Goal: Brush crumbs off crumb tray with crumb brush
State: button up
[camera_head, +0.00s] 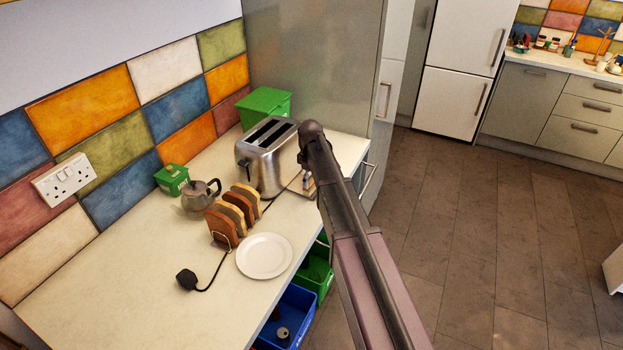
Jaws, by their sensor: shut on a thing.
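My arm reaches in from the bottom right and up over the right end of the counter. My gripper is not visible; the arm may hide it. A steel toaster (262,165) with two long slots stands near the back of the counter, just left of the arm. A small pale and brown thing shows in part beside the arm, at the toaster's right; I cannot tell whether it is the crumb tray or the brush. I cannot make out any crumbs.
On the counter (120,275) are a white plate (264,256), a toast rack with slices (233,213), a teapot (201,195), a small green box (172,179), a larger green box (266,103) and a black plug (187,279). Green (318,268) and blue (291,308) crates are below.

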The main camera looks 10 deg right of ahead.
dwell(0.3)
notch_tip(320, 180, up, 6)
jog(key=p, duration=0.6)
dwell(0.5)
jog(key=shift+f+b, duration=0.3)
dwell(0.5)
